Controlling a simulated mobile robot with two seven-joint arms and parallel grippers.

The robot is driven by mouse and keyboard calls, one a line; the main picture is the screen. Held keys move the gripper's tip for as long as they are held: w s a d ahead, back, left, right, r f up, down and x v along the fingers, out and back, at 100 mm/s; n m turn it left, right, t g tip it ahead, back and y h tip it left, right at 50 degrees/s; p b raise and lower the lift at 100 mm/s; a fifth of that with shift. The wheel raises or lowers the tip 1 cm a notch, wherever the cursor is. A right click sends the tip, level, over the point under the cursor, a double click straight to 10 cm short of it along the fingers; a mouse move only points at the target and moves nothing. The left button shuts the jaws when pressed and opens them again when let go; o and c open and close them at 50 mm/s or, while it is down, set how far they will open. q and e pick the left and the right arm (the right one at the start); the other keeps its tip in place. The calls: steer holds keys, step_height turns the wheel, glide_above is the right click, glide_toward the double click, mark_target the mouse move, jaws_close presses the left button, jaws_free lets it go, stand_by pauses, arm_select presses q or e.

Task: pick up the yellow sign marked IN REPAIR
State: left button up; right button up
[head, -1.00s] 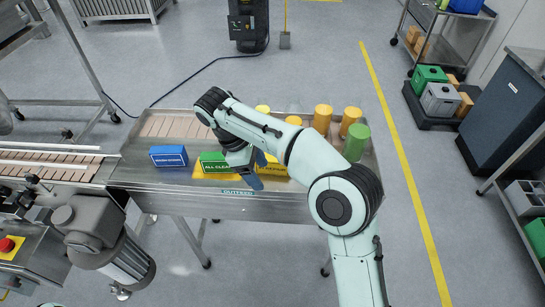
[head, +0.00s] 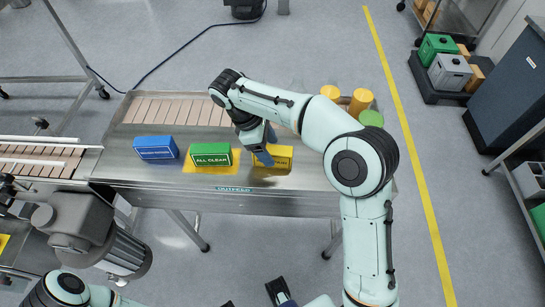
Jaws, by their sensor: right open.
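The yellow sign (head: 284,153) stands on the metal outfeed table, right of the green ALL CLEAR sign (head: 211,158). Its dark lettering is partly hidden and too small to read. My right gripper (head: 262,148) is open and points down at the left end of the yellow sign. One finger overlaps that end in the picture; I cannot tell whether it touches. My left arm enters at the bottom left; dark and blue parts at the bottom edge may belong to its gripper, but its jaws cannot be made out.
A blue sign (head: 156,149) stands left of the green one. Yellow cylinders (head: 361,99) and a green cylinder (head: 371,118) stand at the table's right end, partly behind my right arm. A slatted conveyor (head: 42,160) meets the table at left. Bare metal (head: 130,177) shows along the front.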

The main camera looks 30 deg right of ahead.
mark_target(270, 149)
steer(key=x, duration=0.2)
steer(key=w+b+x, duration=0.1)
steer(key=x, duration=0.1)
steer(key=shift+s+d+f, duration=0.1)
steer(key=shift+d+f, duration=0.05)
steer(key=shift+f, duration=0.35)
steer(key=shift+s+d+f, duration=0.1)
steer(key=shift+d+f, duration=0.05)
steer(key=shift+f, duration=0.3)
steer(key=shift+f, duration=0.1)
steer(key=c, duration=1.1)
